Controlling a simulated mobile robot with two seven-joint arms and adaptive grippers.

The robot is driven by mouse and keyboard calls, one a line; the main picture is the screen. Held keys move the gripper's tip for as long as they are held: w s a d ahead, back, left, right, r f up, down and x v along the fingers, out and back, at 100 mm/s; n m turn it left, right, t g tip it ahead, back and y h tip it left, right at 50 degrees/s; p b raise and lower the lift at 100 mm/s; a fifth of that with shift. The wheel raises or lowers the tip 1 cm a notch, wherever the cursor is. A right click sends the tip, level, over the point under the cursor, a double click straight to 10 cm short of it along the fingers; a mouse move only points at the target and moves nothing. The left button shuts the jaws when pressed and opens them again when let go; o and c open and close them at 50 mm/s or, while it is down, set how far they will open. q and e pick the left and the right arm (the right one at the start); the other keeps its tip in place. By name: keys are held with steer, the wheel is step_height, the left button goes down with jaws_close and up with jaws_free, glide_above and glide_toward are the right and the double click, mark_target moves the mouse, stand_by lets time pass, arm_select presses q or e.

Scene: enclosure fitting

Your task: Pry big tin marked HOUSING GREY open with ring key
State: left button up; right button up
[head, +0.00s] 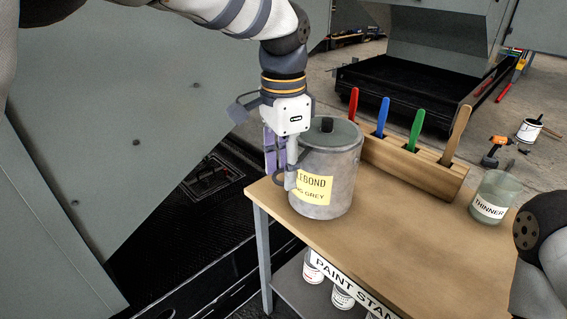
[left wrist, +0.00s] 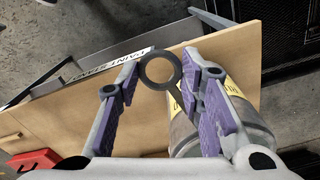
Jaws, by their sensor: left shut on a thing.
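The big tin (head: 338,170) stands upright on the table's left end, its grey lid (head: 343,133) with a dark knob on top. Its yellow label (head: 316,191) shows part of a name and GREY; my gripper hides the rest. The tin also shows at the right in the left wrist view (left wrist: 249,128). My left gripper (head: 280,178) points down beside the tin's left side, shut on the ring key. The key's dark ring (left wrist: 160,69) shows between the fingertips in the left wrist view. Whether the key touches the tin is unclear. My right gripper is out of view.
A wooden rack (head: 410,168) with several coloured-handled tools stands behind the tin. A THINNER jar (head: 494,197) is at the table's right. Small tins (head: 342,296) sit on the shelf below. The wooden tabletop (head: 395,232) right of the tin is clear.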

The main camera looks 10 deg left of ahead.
arm_select(q)
steer(key=shift+w+f, duration=0.15)
steer(key=shift+f, duration=1.1)
jaws_close()
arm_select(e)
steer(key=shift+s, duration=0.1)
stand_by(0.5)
arm_select(q)
steer(key=shift+w+d+r, duration=0.1)
steer(key=shift+r, duration=0.05)
steer(key=shift+r, duration=0.5)
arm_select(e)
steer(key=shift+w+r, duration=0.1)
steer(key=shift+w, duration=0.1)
arm_select(q)
steer(key=shift+s+r+p, duration=0.25)
steer(key=shift+s+p, duration=0.05)
steer(key=shift+p, duration=0.1)
steer(key=shift+s+a+r+p, duration=0.25)
steer(key=shift+s+a+p, duration=0.2)
steer(key=shift+s, duration=0.25)
steer(key=shift+s+a, duration=0.35)
steer(key=shift+s, duration=0.55)
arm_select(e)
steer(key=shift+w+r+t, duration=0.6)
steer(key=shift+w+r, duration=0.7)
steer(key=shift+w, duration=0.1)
